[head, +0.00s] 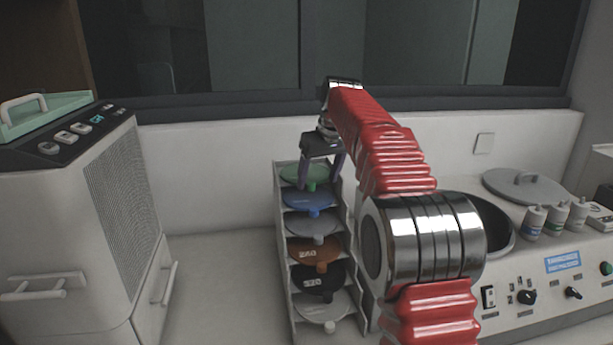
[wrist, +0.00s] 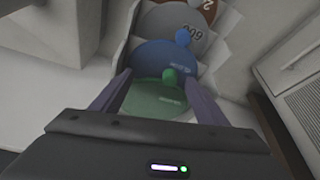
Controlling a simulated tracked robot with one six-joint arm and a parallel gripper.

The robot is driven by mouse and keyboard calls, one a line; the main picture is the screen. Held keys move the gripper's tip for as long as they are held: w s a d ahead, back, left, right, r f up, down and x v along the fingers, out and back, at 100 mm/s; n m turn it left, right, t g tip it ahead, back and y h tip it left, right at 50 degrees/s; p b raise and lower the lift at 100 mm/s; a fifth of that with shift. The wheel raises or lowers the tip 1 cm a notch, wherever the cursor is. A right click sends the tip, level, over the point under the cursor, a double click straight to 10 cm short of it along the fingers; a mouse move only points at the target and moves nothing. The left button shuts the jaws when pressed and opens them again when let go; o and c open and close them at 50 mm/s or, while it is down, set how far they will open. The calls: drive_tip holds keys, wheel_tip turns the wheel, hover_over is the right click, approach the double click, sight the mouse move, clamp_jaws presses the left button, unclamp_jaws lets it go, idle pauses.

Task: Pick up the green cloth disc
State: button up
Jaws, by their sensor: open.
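The green cloth disc (head: 304,174) lies on the top shelf of a stepped white rack (head: 284,240). A small green knob stands up from its edge. In the wrist view the green disc (wrist: 152,102) shows between my gripper's fingers, partly hidden by the gripper body. My gripper (head: 322,180) is open, with one purple finger on each side of the disc's knob. In the wrist view my gripper (wrist: 160,84) also shows open around the knob. I cannot tell whether the fingers touch the disc.
Below it in the rack are a blue disc (head: 308,197), a grey disc (head: 311,222), a brown disc (head: 313,251), a black disc (head: 317,279) and a pale disc (head: 321,305). A polishing machine (head: 540,290) stands right and a white cabinet (head: 80,210) left. The wall is behind.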

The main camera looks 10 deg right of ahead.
drive_tip(key=shift+w+f, duration=0.2)
drive_tip(key=shift+f, duration=0.25)
drive_tip(key=shift+a, duration=0.1)
clamp_jaws()
idle(0.8)
